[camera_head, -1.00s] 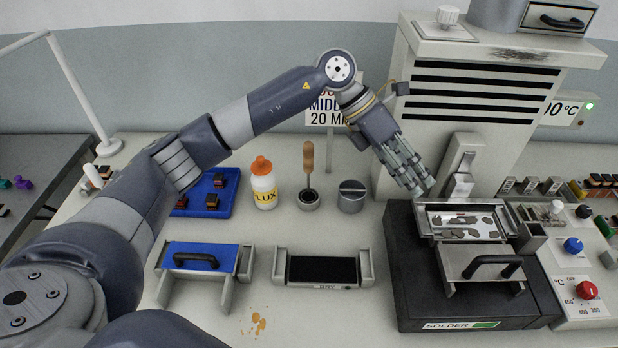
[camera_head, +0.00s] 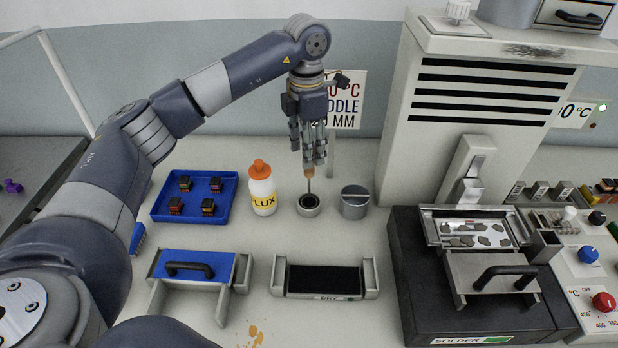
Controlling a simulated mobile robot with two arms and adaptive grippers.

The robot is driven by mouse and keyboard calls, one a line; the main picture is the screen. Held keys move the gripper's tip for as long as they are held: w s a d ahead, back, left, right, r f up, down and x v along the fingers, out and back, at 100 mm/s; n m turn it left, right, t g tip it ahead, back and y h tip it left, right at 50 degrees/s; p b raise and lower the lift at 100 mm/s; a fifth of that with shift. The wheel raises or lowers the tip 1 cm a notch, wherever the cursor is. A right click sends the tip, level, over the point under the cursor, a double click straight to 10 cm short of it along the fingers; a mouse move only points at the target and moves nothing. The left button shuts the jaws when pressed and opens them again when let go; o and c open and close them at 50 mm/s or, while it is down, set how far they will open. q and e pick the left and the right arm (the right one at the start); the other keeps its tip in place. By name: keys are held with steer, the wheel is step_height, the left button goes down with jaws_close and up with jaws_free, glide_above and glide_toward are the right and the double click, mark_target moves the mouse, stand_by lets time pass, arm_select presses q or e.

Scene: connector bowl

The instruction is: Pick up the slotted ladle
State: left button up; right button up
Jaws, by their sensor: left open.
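The ladle (camera_head: 309,173) stands upright in a small round holder (camera_head: 309,205) at the middle back of the bench. Only the lower end of its wooden handle and its thin shaft show; its head is hidden in the holder, so I cannot see any slots. My left gripper (camera_head: 310,158) points down directly over the holder, with its fingers at the handle and hiding the handle's upper part. It is open, and I cannot tell whether the fingers touch the handle. My right gripper is not in view.
A white bottle (camera_head: 262,188) with an orange cap stands close left of the holder, and a grey round pot (camera_head: 355,201) close right. A blue tray (camera_head: 160,208) with several small parts lies further left. The solder bath (camera_head: 405,270) and tall machine (camera_head: 420,150) are at right.

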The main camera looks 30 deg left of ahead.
mark_target(309, 179)
arm_select(q)
steer(key=shift+w+d+f+p, duration=0.15)
steer(key=shift+f+p, duration=0.5)
steer(key=shift+f, duration=1.7)
steer(key=shift+d, duration=0.1)
jaws_close()
steer(key=shift+r, duration=0.1)
